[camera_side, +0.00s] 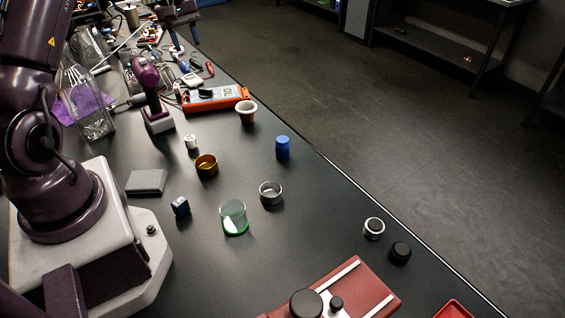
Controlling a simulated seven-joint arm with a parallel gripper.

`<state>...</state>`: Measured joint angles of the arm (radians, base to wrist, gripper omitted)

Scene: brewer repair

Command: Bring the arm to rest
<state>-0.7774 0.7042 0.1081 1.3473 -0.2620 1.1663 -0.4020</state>
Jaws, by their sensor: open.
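My gripper (188,46) is at the top left of the side view, over the far part of the table. Its two dark blue fingers point down and stand apart, with nothing visible between them. Behind the fingers and below them lie small tools and cables. The part of my arm that joins the gripper to the rest is out of frame.
A purple drill (148,84), an orange multimeter (215,98) and a clear bin (90,122) stand near the gripper. Several small cups and parts, including a green-bottomed glass (233,217) and a blue cylinder (283,147), stand mid-table. A red base (362,283) is at the front.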

